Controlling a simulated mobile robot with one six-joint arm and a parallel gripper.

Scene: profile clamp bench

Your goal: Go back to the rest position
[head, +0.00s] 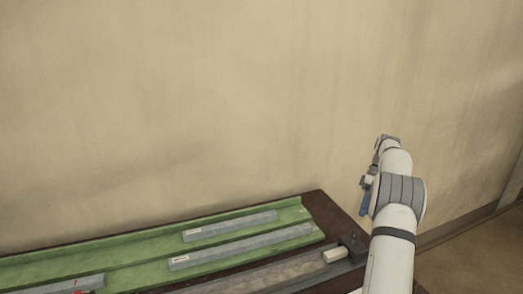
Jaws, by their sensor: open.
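My arm rises at the right of the head view. My gripper (365,204) shows only in part, left of the arm's grey joint, with a blue tip pointing down. It is open and apart from the bench, and nothing shows in it. The arm hides the rest of it.
A dark brown bench (322,208) stands low in the view. A green tray (130,248) on it holds grey profiles (230,227) with white labels. A long rail (265,276) with a pale block (335,254) lies in front. A beige wall (200,100) stands behind; floor shows at right.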

